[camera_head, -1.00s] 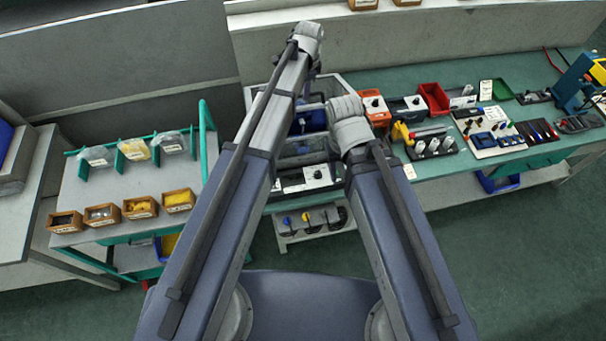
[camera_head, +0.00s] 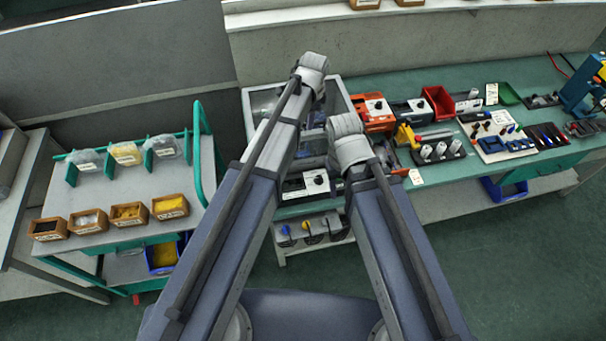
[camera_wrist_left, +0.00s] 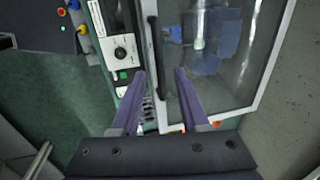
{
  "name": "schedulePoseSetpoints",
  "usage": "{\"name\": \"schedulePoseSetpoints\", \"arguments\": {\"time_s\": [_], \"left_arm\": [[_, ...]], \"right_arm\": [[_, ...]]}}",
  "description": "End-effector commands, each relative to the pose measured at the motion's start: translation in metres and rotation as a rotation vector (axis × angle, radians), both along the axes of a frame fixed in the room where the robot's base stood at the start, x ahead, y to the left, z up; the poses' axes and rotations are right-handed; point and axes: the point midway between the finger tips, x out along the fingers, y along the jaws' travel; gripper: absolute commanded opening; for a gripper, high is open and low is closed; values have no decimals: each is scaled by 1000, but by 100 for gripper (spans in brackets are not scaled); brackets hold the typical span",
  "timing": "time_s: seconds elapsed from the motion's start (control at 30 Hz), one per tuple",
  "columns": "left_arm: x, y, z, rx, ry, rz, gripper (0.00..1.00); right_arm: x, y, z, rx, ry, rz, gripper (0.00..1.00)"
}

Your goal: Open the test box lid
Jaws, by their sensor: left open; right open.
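The test box shows in the left wrist view as a clear lid (camera_wrist_left: 228,90) in a pale frame, with a dark bar handle (camera_wrist_left: 157,60) along its left edge. Blurred blue and grey parts show through the lid, which looks closed. In the head view the box (camera_head: 262,98) is partly hidden behind my arms. My left gripper (camera_wrist_left: 160,73) is open, its fingers on either side of the handle's lower part in the picture; I cannot tell whether they touch it. My right arm's end shows in the head view, but its jaws are hidden.
A panel with a black knob (camera_wrist_left: 121,54) lies left of the handle. On the bench right of the box stand an orange case (camera_head: 372,112) and a red bin (camera_head: 437,101). A green-framed cart (camera_head: 100,187) with small boxes stands left.

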Motion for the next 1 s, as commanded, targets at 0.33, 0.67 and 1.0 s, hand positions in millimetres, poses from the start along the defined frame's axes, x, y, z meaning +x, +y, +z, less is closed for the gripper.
{"name": "schedulePoseSetpoints", "arguments": {"time_s": [0.33,0.67,1.0], "left_arm": [[-8,-2,47,0,0,-1,45],[-29,-3,41,-8,11,59,45],[-75,-4,4,-29,40,237,45]], "right_arm": [[0,0,46,0,0,0,50],[0,0,41,0,0,0,50],[0,0,6,0,0,0,50]]}}
